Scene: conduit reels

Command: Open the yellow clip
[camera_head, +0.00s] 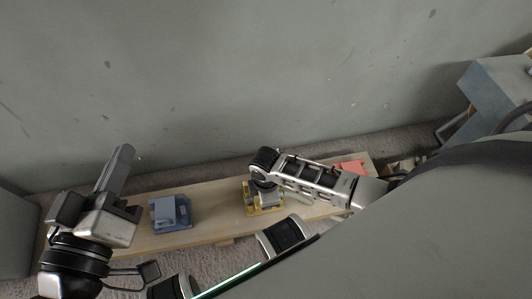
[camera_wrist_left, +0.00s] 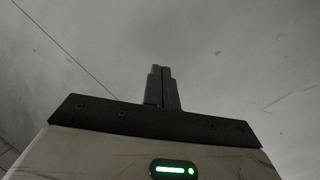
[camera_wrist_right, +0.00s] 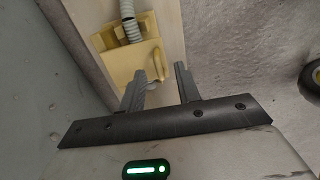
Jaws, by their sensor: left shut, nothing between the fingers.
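The yellow clip (camera_head: 252,198) sits on the wooden board in the head view, partly covered by my right arm. In the right wrist view the yellow clip (camera_wrist_right: 131,62) shows as a yellow block with a ribbed grey conduit (camera_wrist_right: 129,20) running into it. My right gripper (camera_wrist_right: 160,80) is open, its fingertips close over the clip's near edge. I cannot tell whether they touch it. My left gripper (camera_head: 125,150) is shut and empty, raised at the left of the board. In the left wrist view its fingers (camera_wrist_left: 162,70) are together against a plain grey wall.
A blue clip (camera_head: 170,213) sits on the wooden board (camera_head: 212,222) left of the yellow one. A red clip (camera_head: 352,167) is at the board's right end. A grey wall (camera_head: 230,80) rises behind the board. A dark wheel-like part (camera_wrist_right: 313,77) shows at the right wrist view's edge.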

